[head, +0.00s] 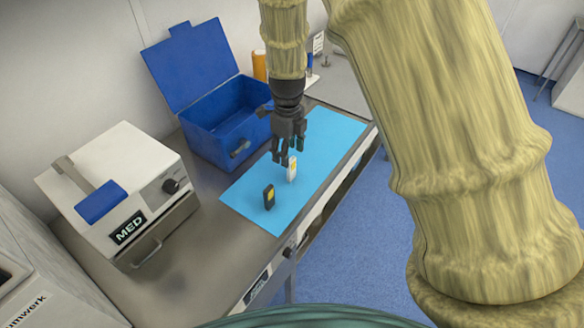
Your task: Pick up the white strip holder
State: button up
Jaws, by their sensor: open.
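The white strip holder (292,170) stands upright on the light blue mat (325,150), with a yellow patch near its top. My gripper (283,160) is open and points down right at its upper part. The fingers reach the holder's top in the picture. I cannot tell whether they touch it or are only in front of or above it. A dark holder (269,197) with a yellow patch stands on the mat nearer the front, to the lower left of the white one.
An open blue box (215,150) stands behind and left of the mat. A white device marked MED (125,180) sits at the left of the metal table (205,235). An orange cylinder (259,66) is at the back. The mat's right part is clear.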

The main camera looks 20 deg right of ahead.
aim_at(292, 160)
jog(key=shift+s+d+f+p, duration=0.1)
jog(key=shift+s+f+p, duration=0.1)
jog(key=shift+f+p, duration=0.25)
jog(key=f, duration=0.1)
jog(key=f+p, duration=0.1)
jog(key=shift+s+d+f, duration=0.15)
jog(key=shift+d+f, duration=0.15)
jog(key=shift+f, duration=0.05)
jog(key=shift+f+p, duration=0.35)
jog(key=shift+f, duration=0.45)
jog(key=c, duration=1)
